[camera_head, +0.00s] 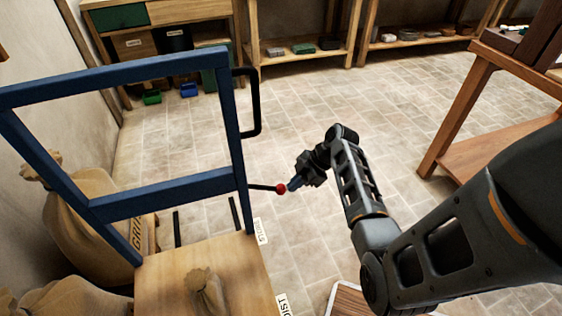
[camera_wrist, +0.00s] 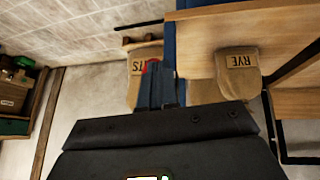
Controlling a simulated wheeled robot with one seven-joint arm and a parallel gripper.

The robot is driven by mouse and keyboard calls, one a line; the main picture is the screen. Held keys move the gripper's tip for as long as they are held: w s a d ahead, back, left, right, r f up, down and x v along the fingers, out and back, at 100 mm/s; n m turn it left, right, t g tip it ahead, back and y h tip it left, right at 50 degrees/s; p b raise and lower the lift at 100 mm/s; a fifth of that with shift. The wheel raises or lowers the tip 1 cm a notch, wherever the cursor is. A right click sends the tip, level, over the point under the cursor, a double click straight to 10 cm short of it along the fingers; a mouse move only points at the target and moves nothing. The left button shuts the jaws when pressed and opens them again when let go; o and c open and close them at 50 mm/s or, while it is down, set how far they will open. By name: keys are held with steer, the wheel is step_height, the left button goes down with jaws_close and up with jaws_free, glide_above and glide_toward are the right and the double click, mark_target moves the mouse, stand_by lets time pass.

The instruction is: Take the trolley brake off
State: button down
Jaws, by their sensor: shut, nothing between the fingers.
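The trolley has a blue frame (camera_head: 165,195) and a wooden deck (camera_head: 160,285). A dark brake lever (camera_head: 262,187) sticks out to the right from the frame's right post and ends in a red knob (camera_head: 281,189). My gripper (camera_head: 292,184) is shut and empty, its blue fingertips right beside the knob on its right side. I cannot tell whether they touch. In the wrist view, the shut fingers (camera_wrist: 158,88) point towards the blue post, and a bit of the red knob (camera_wrist: 152,65) shows beside them, mostly hidden.
A wooden table (camera_head: 475,75) stands at right. Shelves (camera_head: 300,62) and a workbench (camera_head: 165,12) line the back wall. The tiled floor between is clear.

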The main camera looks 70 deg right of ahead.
steer(key=shift+a+f, duration=0.1)
steer(key=shift+f, duration=0.35)
